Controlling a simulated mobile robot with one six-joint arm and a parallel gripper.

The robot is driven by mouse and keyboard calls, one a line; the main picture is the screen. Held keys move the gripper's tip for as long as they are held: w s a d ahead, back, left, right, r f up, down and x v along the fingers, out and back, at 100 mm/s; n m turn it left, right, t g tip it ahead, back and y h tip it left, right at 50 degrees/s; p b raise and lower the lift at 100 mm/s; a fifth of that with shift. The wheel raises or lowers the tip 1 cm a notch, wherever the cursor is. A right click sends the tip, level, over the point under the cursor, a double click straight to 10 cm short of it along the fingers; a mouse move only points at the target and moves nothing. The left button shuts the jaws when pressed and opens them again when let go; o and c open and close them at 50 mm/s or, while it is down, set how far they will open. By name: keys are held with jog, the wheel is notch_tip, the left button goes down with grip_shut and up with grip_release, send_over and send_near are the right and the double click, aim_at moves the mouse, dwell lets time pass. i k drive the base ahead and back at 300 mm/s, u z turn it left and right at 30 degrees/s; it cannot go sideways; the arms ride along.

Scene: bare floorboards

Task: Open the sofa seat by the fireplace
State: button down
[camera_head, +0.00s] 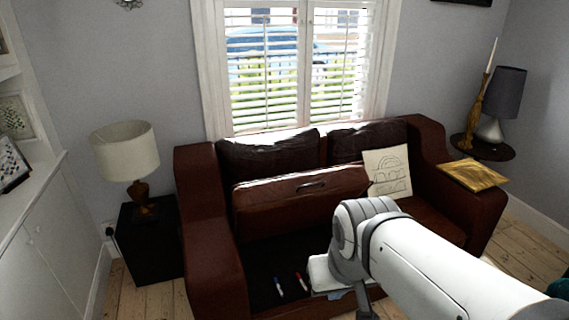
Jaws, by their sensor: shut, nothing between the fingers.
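The brown leather sofa (222,225) stands under the window. Its left seat (290,200) is lifted and tilted back towards the backrest, with a dark handle slot (312,186) near its top edge. Below it a dark storage space (258,284) is open, with a blue-and-white pen (278,287) and a red-tipped pen (301,281) in it. The right seat lies flat. My white arm comes in from the lower right, over the sofa front. My gripper (366,304) shows only in part at the bottom edge, apart from the lifted seat. No fireplace is in view.
A sketched panel (387,172) leans on the right seat. A yellowish flat item (472,175) lies on the right armrest. A lamp (126,152) stands on a black side table (147,245) at left. A dark lamp (503,92) and candle stand on a round table at right.

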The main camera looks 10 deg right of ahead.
aim_at(261, 209)
jog(key=z, duration=0.2)
jog(key=i, duration=0.85)
jog(key=z, duration=0.6)
